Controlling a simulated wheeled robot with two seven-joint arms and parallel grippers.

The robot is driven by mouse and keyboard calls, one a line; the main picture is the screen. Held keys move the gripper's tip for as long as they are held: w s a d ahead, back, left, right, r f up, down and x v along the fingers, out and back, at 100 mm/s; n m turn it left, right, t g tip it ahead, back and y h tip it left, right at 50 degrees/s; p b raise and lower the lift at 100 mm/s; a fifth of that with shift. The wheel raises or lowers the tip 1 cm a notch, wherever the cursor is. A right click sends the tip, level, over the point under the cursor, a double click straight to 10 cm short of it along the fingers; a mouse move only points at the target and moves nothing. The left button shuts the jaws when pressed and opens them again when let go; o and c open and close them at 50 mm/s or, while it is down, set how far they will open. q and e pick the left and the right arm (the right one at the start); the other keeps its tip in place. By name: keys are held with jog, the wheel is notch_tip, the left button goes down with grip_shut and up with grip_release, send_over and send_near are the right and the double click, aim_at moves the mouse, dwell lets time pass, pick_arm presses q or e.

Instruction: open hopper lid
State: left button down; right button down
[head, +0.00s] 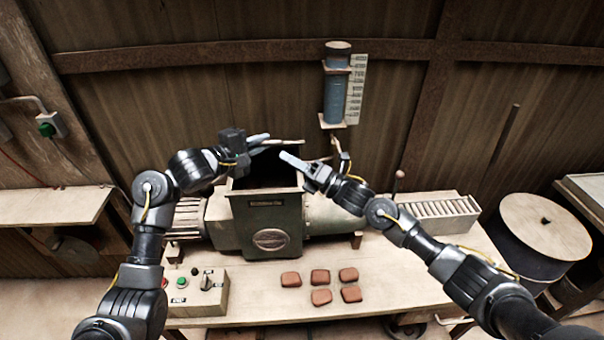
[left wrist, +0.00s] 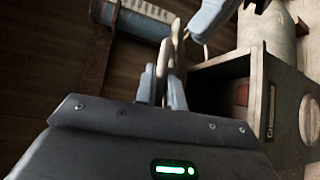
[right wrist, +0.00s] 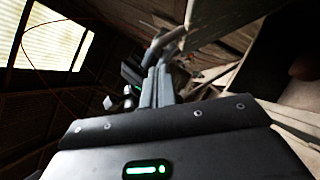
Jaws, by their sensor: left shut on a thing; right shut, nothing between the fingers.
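The dark green hopper (head: 267,225) stands in the middle of the bench, and its dark mouth shows open from above. The lid (head: 290,143) appears raised at the rear of the mouth, mostly hidden by my grippers. My left gripper (head: 262,138) is at the lid's upper left and is shut on it; what part it grips is hard to see. In the left wrist view its fingers (left wrist: 165,88) are close together beside the dark hopper opening (left wrist: 215,92). My right gripper (head: 290,160) is shut and empty over the right side of the mouth, close to the left gripper's tips.
Several reddish tiles (head: 321,277) lie on the bench (head: 400,290) front. A control box (head: 198,292) sits front left, a ribbed rack (head: 432,213) right. A blue cylinder with a scale (head: 337,95) hangs on the wall behind. A round drum (head: 545,228) stands far right.

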jog(key=shift+w+a+r, duration=0.15)
jog(key=shift+w+r, duration=0.35)
jog(key=shift+w, duration=0.2)
pick_arm(q)
jog(key=shift+d+f, duration=0.2)
jog(key=shift+f, duration=0.05)
pick_arm(e)
jog(key=shift+w+d+r, duration=0.15)
jog(key=shift+w+r, duration=0.2)
jog(key=shift+r, duration=0.15)
jog(key=shift+w+d+r, duration=0.1)
jog(key=shift+w+r, duration=0.2)
jog(key=shift+r, duration=0.2)
pick_arm(q)
jog(key=c, duration=1.5)
grip_release()
jog(key=shift+s+a, duration=0.1)
jog(key=shift+c, duration=0.2)
jog(key=shift+o, duration=0.2)
pick_arm(e)
jog(key=shift+s+a, duration=0.1)
jog(key=shift+a, duration=0.05)
pick_arm(q)
jog(key=shift+a, duration=0.1)
